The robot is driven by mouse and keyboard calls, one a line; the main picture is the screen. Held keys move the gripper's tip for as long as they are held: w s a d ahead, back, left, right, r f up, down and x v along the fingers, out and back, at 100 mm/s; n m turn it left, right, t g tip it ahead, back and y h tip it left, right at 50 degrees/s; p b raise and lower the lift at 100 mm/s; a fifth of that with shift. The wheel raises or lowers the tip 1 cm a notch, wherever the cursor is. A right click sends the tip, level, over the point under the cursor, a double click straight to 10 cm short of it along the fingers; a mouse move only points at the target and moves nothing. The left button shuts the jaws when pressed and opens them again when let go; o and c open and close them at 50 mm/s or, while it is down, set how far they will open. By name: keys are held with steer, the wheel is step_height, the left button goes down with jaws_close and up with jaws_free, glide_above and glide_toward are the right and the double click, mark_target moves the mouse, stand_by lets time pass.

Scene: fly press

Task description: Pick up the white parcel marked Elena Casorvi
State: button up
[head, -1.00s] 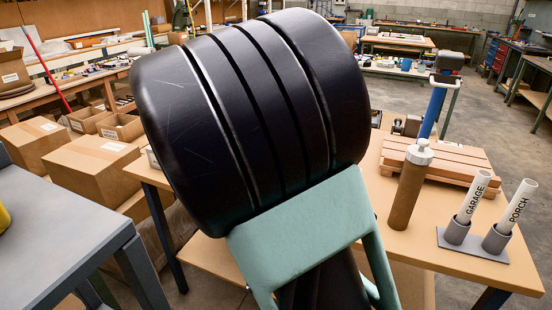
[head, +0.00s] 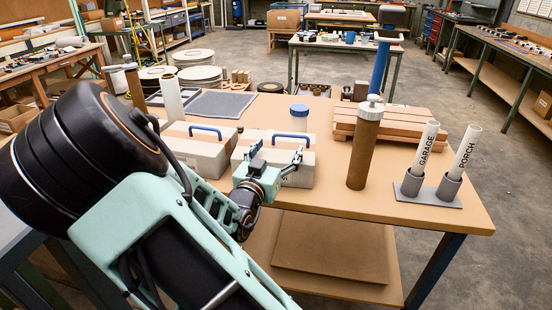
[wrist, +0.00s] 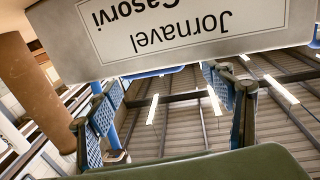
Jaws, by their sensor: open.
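Two whitish parcels with blue handles stand side by side on the tan table: a left parcel (head: 197,146) and a right parcel (head: 301,172). Their markings cannot be read in the head view. My gripper (head: 277,150) is open and empty in front of the right parcel, hiding part of it. In the wrist view, the parcel (wrist: 190,25) ahead appears upside down, and its label reads "Jornavel Casorvi". Its blue handle (wrist: 153,73) partly shows beyond its edge. The open fingers (wrist: 165,83) are apart with nothing between them. I see no "Elena" marking.
A brown capped cylinder (head: 364,150) stands right of the right parcel, with GARAGE (head: 424,147) and PORCH (head: 464,152) tubes in a grey holder (head: 425,197) beyond. A blue-lidded jar (head: 298,118) is behind. Bare table (head: 330,203) lies in front.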

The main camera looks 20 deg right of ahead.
mark_target(282, 150)
steer(key=shift+f+x, duration=0.2)
steer(key=shift+x, duration=1.8)
jaws_close()
steer(key=shift+w+r, duration=0.1)
